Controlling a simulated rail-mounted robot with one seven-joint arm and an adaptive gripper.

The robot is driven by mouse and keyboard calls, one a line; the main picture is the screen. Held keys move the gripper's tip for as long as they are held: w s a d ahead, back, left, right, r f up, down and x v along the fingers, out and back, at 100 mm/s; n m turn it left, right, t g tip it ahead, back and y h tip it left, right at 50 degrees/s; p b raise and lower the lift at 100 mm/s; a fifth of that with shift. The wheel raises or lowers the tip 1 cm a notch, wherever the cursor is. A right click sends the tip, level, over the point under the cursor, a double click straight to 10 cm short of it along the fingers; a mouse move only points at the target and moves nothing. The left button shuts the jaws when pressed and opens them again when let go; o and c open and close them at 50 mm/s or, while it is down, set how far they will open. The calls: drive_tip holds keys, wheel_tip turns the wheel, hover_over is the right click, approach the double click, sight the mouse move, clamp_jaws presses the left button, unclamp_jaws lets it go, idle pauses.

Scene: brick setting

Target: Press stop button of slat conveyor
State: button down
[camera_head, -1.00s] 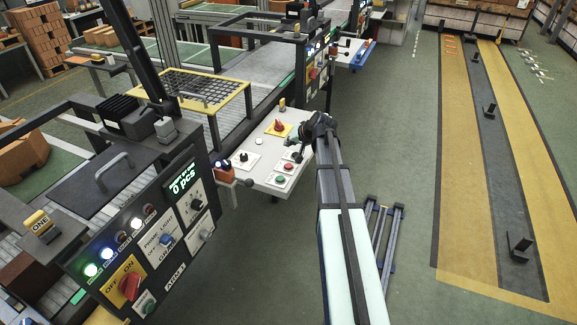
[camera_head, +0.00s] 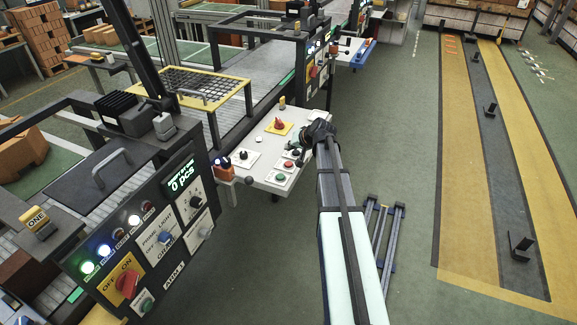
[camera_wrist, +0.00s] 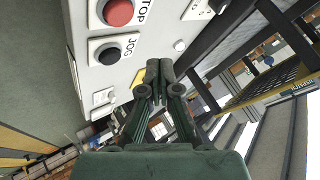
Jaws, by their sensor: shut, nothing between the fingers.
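The red stop button (camera_wrist: 117,12) is at the top of the wrist view, on a white control panel (camera_wrist: 160,30). Part of its label is cut off, leaving "TOP". A black JOG button (camera_wrist: 107,53) sits below it. My gripper (camera_wrist: 158,68) is shut and empty in front of the panel, lower in the picture and to the right of both buttons. In the head view, the small red button (camera_head: 288,164) is on the white panel (camera_head: 262,181) beside the conveyor, just left of my arm's end. My fingertips are hard to make out there.
A dark control box (camera_head: 150,240) stands at the near left.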

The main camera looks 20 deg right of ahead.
sight(290, 164)
drive_tip(key=shift+f+b, duration=1.2)
drive_tip(key=shift+f, duration=1.25)
drive_tip(key=shift+f+b, duration=0.45)
drive_tip(key=shift+f+b, duration=0.35)
drive_tip(key=shift+f, duration=0.1)
drive_tip(key=shift+r, duration=0.2)
idle(0.4)
drive_tip(key=shift+r+p, duration=0.3)
drive_tip(key=shift+r, duration=0.4)
drive_tip(key=shift+r, duration=0.15)
drive_tip(key=shift+r+p, duration=1.1)
drive_tip(key=shift+r, duration=1.3)
